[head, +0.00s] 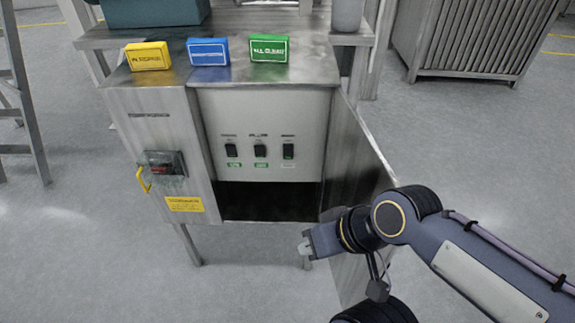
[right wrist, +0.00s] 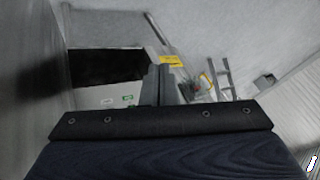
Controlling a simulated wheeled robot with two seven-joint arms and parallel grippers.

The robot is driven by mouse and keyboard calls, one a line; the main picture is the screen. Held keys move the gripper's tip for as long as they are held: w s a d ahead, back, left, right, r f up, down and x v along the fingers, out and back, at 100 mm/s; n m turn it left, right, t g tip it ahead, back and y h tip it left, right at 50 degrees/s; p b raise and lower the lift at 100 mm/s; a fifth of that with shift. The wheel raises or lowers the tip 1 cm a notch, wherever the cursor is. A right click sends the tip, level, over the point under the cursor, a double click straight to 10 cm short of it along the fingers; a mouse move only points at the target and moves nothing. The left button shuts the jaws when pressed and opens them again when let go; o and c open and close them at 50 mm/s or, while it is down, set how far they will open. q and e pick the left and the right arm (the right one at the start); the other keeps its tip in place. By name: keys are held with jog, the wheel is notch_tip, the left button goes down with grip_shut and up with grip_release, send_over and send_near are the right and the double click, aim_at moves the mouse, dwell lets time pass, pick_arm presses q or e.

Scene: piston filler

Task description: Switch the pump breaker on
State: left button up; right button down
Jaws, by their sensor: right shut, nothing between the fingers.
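Three small black breaker switches, left (head: 231,150), middle (head: 260,150) and right (head: 288,151), sit in a row on a grey panel (head: 305,110). Their labels are too small to read, so I cannot tell which is the pump breaker. My right gripper (head: 305,245) is shut and empty, below and in front of the panel, apart from the switches. Its fingers also show in the right wrist view (right wrist: 158,85). My left gripper is out of view.
An open cabinet door (head: 360,150) stands to the right of the panel, close to my right arm. A dark opening (head: 265,200) lies under the panel. Yellow, blue (head: 208,52) and green blocks rest on top. A yellow handle (head: 144,180) is at left.

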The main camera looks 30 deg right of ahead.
aim_at(288, 158)
jog(key=w+d+f+n+t+h+b, duration=0.1)
jog(key=w+f+n+t+b, duration=0.3)
jog(key=w, duration=0.5)
jog(key=w+d+f+n+t+h+b, duration=0.15)
jog(key=w+f+b, duration=0.35)
jog(key=w, duration=0.5)
jog(key=w+d+f+n+t+h+b, duration=0.3)
jog(key=w+d+f+n+h+b, duration=0.3)
jog(key=d+f+n+h, duration=0.1)
notch_tip(288, 158, down, 2)
jog(key=n+h, duration=0.1)
jog(key=h, duration=0.2)
jog(key=shift+w, duration=0.3)
jog(key=shift+d, duration=0.1)
jog(key=b+x, duration=0.2)
jog(key=x, duration=1.2)
